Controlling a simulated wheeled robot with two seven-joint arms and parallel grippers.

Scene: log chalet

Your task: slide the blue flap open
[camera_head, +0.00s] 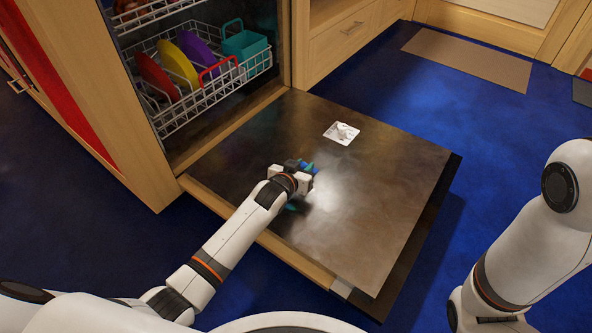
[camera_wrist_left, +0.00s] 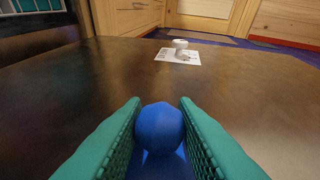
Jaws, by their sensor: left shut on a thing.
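The blue flap shows in the left wrist view as a rounded blue knob (camera_wrist_left: 158,128) on a wider blue base. It sits between the two teal finger pads of my left gripper (camera_wrist_left: 158,112), which is shut on it. In the head view the left gripper (camera_head: 306,171) is low over the inner face of the lowered dishwasher door (camera_head: 370,205). There the gripper hides most of the flap, so how far it stands open cannot be told. My right arm shows at the right edge of the head view, but its gripper is not in view.
A white square plate with a white raised part (camera_head: 341,133) lies on the door beyond the gripper. Behind the door, a wire rack (camera_head: 205,92) holds coloured plates and a teal container (camera_head: 245,44). The door surface right of the gripper is clear.

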